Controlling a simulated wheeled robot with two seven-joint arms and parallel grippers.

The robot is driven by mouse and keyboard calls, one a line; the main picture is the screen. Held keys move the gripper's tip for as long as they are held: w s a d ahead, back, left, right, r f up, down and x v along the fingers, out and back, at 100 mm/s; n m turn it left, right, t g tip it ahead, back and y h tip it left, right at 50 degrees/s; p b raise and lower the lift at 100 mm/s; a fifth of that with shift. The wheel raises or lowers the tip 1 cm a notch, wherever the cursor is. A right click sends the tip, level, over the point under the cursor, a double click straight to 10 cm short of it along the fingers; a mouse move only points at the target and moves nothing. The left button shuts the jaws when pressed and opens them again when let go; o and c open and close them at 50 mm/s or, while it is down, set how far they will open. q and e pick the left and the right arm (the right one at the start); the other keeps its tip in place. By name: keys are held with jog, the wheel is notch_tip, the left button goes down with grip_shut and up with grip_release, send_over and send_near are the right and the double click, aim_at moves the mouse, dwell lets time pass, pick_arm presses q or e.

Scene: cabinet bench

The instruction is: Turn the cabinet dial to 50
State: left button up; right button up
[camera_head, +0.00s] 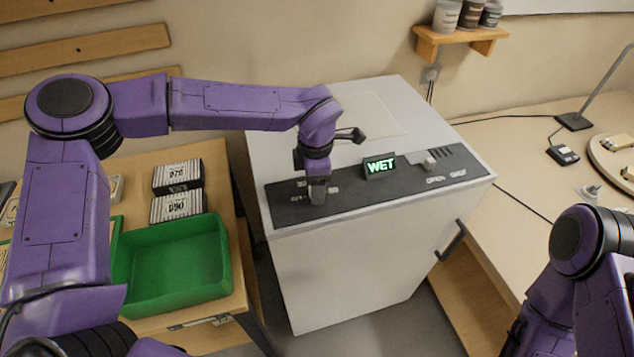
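The white cabinet (340,270) stands in the middle, with a dark control panel (400,185) along its top front edge. A small display (379,166) on the panel reads "WET" in green. A small light knob or switch (429,162) sits right of the display. My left gripper (317,198) points down at the left part of the panel, over some white markings. The dial is hidden, apparently under this gripper, so its setting cannot be read. I cannot tell if the fingers are closed on anything. Only my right arm shows at the lower right; its gripper is not clearly seen.
A green bin (175,270) and striped boxes (178,205) are on the wooden table at left. A door handle (452,240) sticks out from the cabinet's front right. A wooden shelf (460,42) with cups is on the wall. A desk with a lamp (575,121) is at right.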

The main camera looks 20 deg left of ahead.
pick_arm(q)
notch_tip(320, 180, up, 10)
jog(key=b, duration=0.2)
jog(key=shift+s+r, duration=0.15)
jog(key=shift+r, duration=0.05)
dwell(0.3)
jog(key=shift+d, duration=0.1)
